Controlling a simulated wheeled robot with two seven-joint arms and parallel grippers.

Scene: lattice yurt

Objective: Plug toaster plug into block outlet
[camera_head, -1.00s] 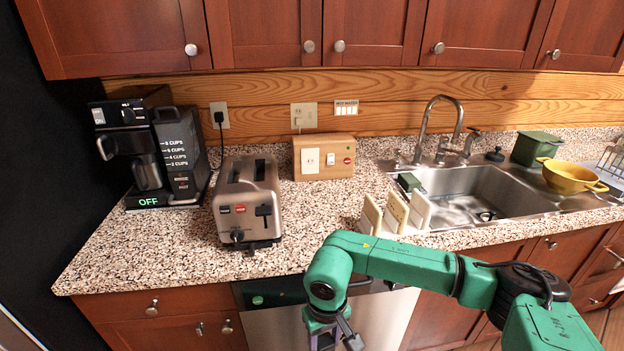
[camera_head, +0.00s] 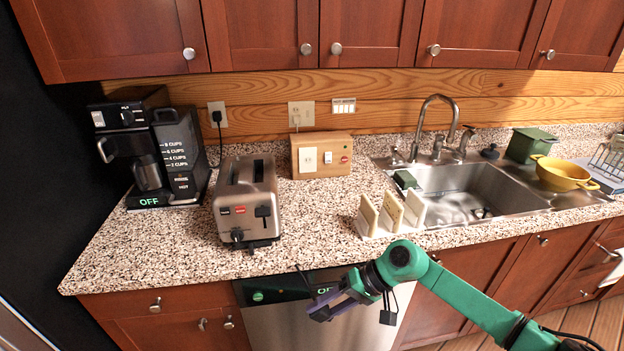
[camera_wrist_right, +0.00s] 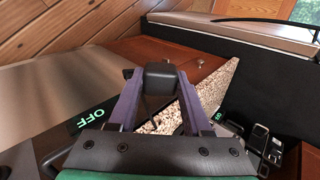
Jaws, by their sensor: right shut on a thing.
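The toaster (camera_head: 247,195) stands on the counter, left of the middle, with its slots upward. The block outlet (camera_head: 338,169) is a wooden box at the back of the counter, right of the toaster. Its front has a white socket plate (camera_head: 307,160), a white switch and a red round mark. My right gripper (camera_head: 320,309) is in front of the counter edge, below the toaster, before the dishwasher. In the right wrist view its purple fingers are shut on a black plug (camera_wrist_right: 160,78). The plug's prongs are not visible. My left gripper is out of view.
A coffee maker (camera_head: 150,145) stands at the left. A rack with upright slabs (camera_head: 390,214) stands right of the middle, before the sink (camera_head: 470,190). The counter between toaster and rack is clear. The dishwasher (camera_head: 300,322) is below the edge.

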